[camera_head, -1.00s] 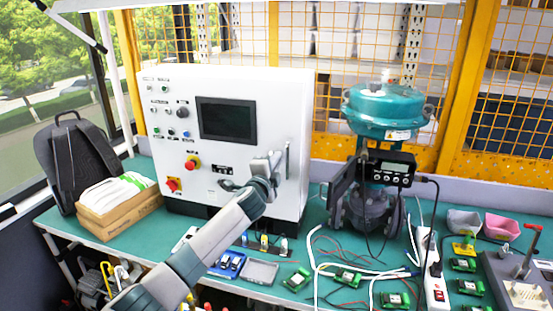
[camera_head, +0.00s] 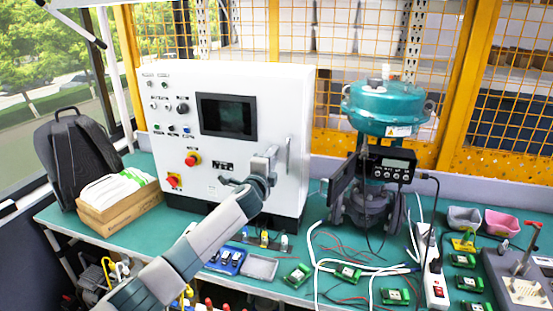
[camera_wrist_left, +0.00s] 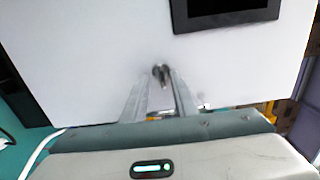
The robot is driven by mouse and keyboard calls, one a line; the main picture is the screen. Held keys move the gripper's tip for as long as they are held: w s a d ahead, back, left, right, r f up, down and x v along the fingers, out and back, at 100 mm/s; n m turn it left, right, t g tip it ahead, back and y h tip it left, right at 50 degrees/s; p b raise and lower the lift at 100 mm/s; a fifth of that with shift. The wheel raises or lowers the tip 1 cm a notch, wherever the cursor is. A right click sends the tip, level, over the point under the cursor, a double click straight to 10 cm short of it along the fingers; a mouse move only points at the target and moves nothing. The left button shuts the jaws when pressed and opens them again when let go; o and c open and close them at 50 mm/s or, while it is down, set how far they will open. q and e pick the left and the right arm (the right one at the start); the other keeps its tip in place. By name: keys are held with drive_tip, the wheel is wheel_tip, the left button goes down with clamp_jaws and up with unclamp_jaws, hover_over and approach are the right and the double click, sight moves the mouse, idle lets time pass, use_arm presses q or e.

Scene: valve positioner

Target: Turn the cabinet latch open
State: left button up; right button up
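The white control cabinet (camera_head: 185,85) stands on the bench, its front facing me. My left gripper (camera_head: 247,172) is at the lower right part of that front. In the left wrist view, a small dark metal latch (camera_wrist_left: 162,75) stands out from the white panel. The two fingers of my left gripper (camera_wrist_left: 159,85) lie on either side of it with a gap between them, so the gripper is open around it. I cannot tell whether a finger touches the latch. In the head view the gripper largely hides the latch area. My right gripper is not in view.
A grey vertical bar (camera_head: 288,155) is on the cabinet's right side. A dark screen (camera_head: 227,116) and red knobs (camera_head: 193,159) are on the front. A teal valve actuator (camera_head: 388,108) stands to the right. Cables and green boards (camera_head: 347,272) lie across the bench front.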

use_arm(q)
drive_tip(key=b+v, duration=0.4)
drive_tip(key=v, duration=1.3)
drive_tip(key=shift+a, duration=0.25)
drive_tip(key=shift+s, duration=0.1)
